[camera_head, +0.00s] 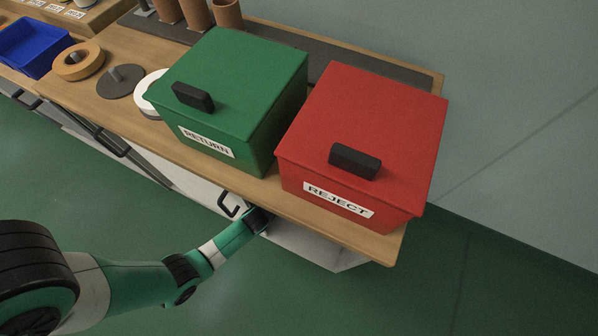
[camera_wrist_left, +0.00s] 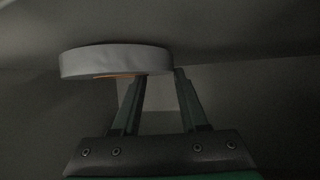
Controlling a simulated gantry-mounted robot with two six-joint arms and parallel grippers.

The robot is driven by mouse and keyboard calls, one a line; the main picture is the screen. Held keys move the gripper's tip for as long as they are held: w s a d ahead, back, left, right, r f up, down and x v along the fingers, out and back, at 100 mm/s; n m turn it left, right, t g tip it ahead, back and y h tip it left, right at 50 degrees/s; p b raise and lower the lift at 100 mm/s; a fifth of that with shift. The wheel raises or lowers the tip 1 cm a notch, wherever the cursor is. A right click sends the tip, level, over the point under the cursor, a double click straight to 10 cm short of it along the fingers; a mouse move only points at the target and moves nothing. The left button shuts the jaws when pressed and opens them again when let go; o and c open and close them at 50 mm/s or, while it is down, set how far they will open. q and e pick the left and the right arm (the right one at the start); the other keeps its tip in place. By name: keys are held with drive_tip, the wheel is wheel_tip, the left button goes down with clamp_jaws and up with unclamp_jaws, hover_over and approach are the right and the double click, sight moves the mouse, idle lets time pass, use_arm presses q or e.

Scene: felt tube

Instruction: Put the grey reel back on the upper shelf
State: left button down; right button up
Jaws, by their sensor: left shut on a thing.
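The grey reel (camera_wrist_left: 115,62) is in the left wrist view, pale grey and seen nearly edge-on, with a bit of orange-brown showing under its rim. My left gripper (camera_wrist_left: 160,76) is shut on the reel's right part, and most of the reel sticks out to the left. In the head view my left arm reaches in below the bench's front edge; its wrist (camera_head: 257,220) shows there, while the fingers and the grey reel are hidden under the bench. The upper shelf cannot be clearly told in the dark wrist view. My right gripper is not in view.
On the bench (camera_head: 390,246) stand a green RETURN box (camera_head: 240,75) and a red REJECT box (camera_head: 375,110). A white reel (camera_head: 148,100), a dark disc with a peg (camera_head: 122,82) and an orange reel (camera_head: 78,62) are left of them. Dim grey surfaces surround the gripper below.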

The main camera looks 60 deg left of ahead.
use_arm(q)
drive_tip(key=shift+f+b, duration=0.35)
drive_tip(key=shift+c, duration=1.8)
unclamp_jaws()
drive_tip(key=shift+s+d+r, duration=0.1)
drive_tip(key=shift+s+r, duration=0.05)
drive_tip(key=shift+s, duration=0.05)
drive_tip(key=p+v, duration=0.3)
drive_tip(key=v, duration=0.7)
drive_tip(key=shift+s+p, duration=0.1)
drive_tip(key=shift+p, duration=0.2)
drive_tip(key=shift+s+d+r, duration=0.15)
drive_tip(key=shift+s+r, duration=0.1)
drive_tip(key=shift+s, duration=0.15)
